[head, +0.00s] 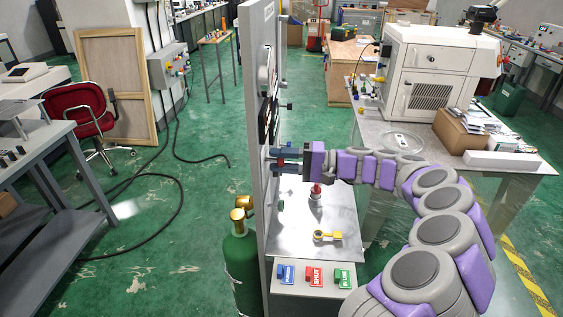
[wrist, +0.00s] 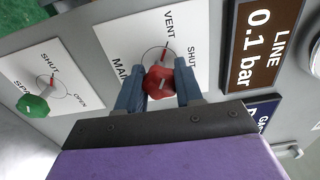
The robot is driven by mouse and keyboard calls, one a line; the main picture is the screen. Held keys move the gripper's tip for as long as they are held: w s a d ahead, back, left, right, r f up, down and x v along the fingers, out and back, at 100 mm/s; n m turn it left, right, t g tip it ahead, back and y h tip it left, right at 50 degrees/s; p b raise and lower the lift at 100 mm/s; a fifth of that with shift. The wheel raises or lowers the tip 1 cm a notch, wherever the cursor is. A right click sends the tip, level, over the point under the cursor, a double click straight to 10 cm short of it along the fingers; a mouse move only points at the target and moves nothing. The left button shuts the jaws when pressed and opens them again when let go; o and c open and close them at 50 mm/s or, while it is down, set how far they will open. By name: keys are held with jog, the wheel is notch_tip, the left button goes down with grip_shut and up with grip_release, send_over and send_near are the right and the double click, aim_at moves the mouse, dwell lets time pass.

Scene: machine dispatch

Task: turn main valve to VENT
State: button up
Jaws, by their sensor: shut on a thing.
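The main valve's red knob (wrist: 160,82) sits on a white plate (wrist: 183,95) with the words VENT, SHUT and part of MAIN. My gripper (wrist: 159,88) has its two blue fingers on either side of the knob and is shut on it. A short red mark shows on the dial circle behind the knob, on the side of the VENT word; its exact setting is hard to tell.
A green knob (wrist: 32,105) on a plate marked SHUT and OPEN is to the left. A brown sign (wrist: 261,42) reads LINE 0.1 bar. Below my arm, a metal bench (head: 335,220) holds a red-topped item (head: 316,191) and a yellow item (head: 327,236). A green cylinder (head: 241,265) stands left of the panel.

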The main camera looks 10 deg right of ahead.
jog(key=shift+f, duration=0.25)
jog(key=o, duration=0.9)
jog(key=shift+o, duration=0.7)
jog(key=shift+r, duration=0.15)
jog(key=p+v, duration=0.3)
jog(key=v, duration=1.4)
jog(key=shift+d, duration=0.25)
